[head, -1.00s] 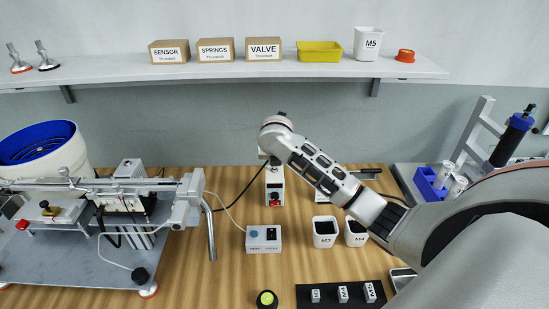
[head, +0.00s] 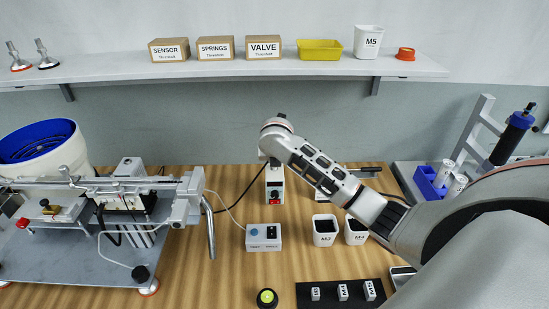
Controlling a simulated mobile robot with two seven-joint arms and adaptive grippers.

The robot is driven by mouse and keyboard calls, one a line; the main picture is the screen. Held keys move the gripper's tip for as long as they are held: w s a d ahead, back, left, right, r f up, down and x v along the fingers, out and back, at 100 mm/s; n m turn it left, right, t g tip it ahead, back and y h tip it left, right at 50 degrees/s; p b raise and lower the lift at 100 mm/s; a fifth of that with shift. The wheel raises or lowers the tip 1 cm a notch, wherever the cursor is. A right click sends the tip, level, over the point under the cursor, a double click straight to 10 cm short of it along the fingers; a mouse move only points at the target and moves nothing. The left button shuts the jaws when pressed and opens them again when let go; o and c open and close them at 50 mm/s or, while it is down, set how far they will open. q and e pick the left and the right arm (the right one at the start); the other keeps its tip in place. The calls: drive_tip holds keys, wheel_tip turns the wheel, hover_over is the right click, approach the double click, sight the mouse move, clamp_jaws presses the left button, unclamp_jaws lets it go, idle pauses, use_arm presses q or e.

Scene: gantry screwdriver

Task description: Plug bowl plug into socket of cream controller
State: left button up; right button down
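The cream controller (head: 275,186) is a small upright box with a dark knob and a red switch, standing at the back middle of the table in the head view. My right arm reaches in from the right, and its wrist end is above and in front of the controller's top. My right gripper is mostly hidden behind or below that wrist, so its fingers cannot be made out. A black cable (head: 235,203) runs from beside the controller to the feeder rig at left. The bowl plug cannot be made out, nor can the controller's socket. My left gripper is not in view.
The feeder rig (head: 75,262) with its blue-lined bowl (head: 42,150) fills the left. A grey button box (head: 263,237), white bins (head: 325,230) and a black block tray (head: 340,296) stand in front. A shelf (head: 120,72) spans the back wall. Bare wood lies left of the button box.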

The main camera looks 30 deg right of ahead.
drive_tip(key=shift+f, duration=0.2)
drive_tip(key=c, duration=2)
unclamp_jaws()
drive_tip(key=shift+s+r, duration=0.1)
drive_tip(key=shift+v, duration=2.65)
